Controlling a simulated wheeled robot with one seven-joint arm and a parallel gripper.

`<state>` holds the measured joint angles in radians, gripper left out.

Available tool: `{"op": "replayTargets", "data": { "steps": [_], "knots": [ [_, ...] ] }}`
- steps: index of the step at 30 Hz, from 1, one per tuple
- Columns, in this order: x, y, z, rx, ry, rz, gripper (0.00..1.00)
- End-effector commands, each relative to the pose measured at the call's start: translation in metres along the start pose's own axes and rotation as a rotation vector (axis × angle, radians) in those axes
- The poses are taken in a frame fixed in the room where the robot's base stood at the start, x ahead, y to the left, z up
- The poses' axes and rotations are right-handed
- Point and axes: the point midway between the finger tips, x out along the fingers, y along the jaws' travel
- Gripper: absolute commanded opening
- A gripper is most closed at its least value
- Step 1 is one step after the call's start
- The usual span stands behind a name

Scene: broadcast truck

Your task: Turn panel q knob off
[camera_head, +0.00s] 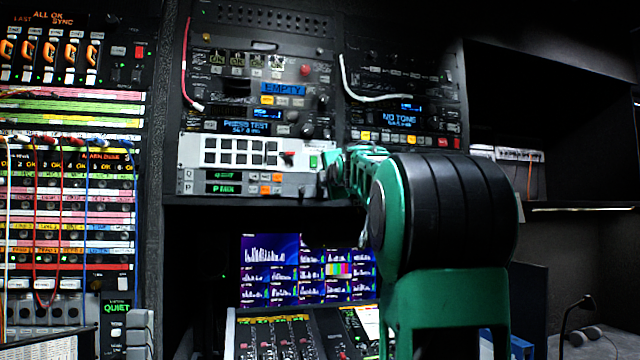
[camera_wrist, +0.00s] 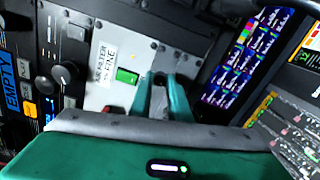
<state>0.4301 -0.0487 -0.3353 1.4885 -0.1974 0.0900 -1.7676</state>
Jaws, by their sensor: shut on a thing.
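Panel Q is a thin grey strip (camera_head: 198,175) with a letter Q at its left end and a small green-lit display, below the white button panel. A similar strip, panel P (camera_head: 198,188), lies directly under it. My gripper (camera_head: 326,174) is at the right end of these strips, and my arm hides part of that end. In the wrist view my gripper (camera_wrist: 163,88) has its teal fingers closed around a small dark knob (camera_wrist: 159,77) on the grey panel. The fingers hide most of the knob, so I cannot read its setting.
A green button (camera_wrist: 127,76) and a red switch (camera_head: 288,155) are close to my fingers. Rack units with knobs are above. Below are lit monitors (camera_head: 270,262) and a mixing console (camera_head: 290,335). A patch bay with cables (camera_head: 68,200) stands left.

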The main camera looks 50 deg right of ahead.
Motion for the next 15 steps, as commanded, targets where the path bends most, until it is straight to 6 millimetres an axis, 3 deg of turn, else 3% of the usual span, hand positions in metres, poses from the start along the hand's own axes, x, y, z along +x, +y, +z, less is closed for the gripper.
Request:
{"op": "replayTargets", "data": {
  "steps": [1, 2, 4, 15],
  "knots": [
    [0.0022, -0.0068, -0.0053, 0.001, 0.010, -0.014, 0.00],
    [0.0022, -0.0068, -0.0053, 0.001, 0.010, -0.014, 0.21],
    [0.0021, -0.0065, -0.0049, 0.001, 0.009, -0.013, 0.35],
    [-0.0029, -0.0019, -0.0016, 0.001, 0.003, -0.004, 0.35]
  ]
}}
